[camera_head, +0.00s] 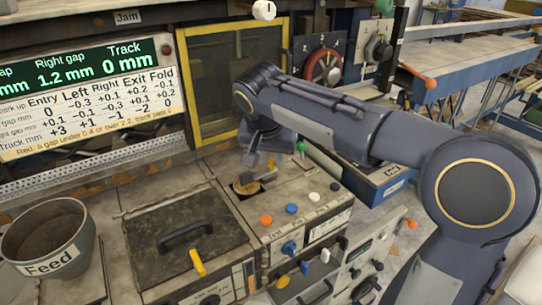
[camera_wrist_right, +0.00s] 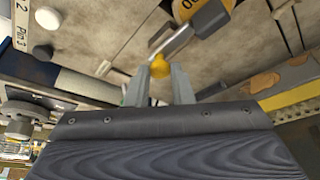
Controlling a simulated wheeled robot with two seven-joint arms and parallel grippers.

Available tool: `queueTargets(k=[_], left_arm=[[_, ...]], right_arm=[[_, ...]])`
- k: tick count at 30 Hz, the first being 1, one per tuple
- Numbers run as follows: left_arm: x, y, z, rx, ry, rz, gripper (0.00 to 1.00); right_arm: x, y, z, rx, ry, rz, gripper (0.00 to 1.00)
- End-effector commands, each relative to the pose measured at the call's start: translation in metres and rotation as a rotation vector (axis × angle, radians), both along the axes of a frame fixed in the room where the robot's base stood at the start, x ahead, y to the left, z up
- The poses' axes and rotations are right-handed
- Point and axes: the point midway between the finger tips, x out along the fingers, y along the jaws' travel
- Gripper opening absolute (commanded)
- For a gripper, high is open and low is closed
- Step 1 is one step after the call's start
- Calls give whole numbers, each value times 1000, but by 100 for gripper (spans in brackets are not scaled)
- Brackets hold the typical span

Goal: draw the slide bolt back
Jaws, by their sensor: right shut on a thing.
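My right gripper (camera_head: 262,163) is over the worktop behind the row of coloured buttons. In the right wrist view, its two fingers (camera_wrist_right: 160,88) are shut on a small yellow knob (camera_wrist_right: 160,66). The knob sits at the end of a grey lever (camera_wrist_right: 181,40) beside a yellow dial (camera_wrist_right: 190,8). The dial also shows in the head view (camera_head: 246,187), with the knob hidden by the gripper. A yellow handle (camera_head: 197,262) stands at the front edge of a dark hatch lid (camera_head: 180,240). I cannot tell for sure which part is the slide bolt. My left gripper is out of view.
Orange, blue and white buttons (camera_head: 291,209) stand just in front of the dial. A Feed bucket (camera_head: 48,240) is at the left. A yellow-framed window (camera_head: 236,80) and the readout board (camera_head: 85,95) rise behind. My right arm covers much of the right side.

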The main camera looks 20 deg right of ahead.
Motion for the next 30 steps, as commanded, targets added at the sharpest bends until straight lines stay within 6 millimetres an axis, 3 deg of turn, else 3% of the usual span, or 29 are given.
queueTargets(k=[4, 11, 12, 17, 26, 30], left_arm=[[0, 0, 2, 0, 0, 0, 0], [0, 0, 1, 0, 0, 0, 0], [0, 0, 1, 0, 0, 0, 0], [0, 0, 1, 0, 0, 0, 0], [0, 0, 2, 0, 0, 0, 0], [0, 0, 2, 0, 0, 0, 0]], right_arm=[[2, -15, 1, 0, 1, -4, 0], [2, -16, 0, 0, 0, -1, 0], [2, -16, 0, 0, 0, -1, 23], [2, -15, 0, 0, 0, -1, 43], [2, -15, 2, 0, -1, 0, 43], [-3, -11, 18, 1, -5, 1, 43]])
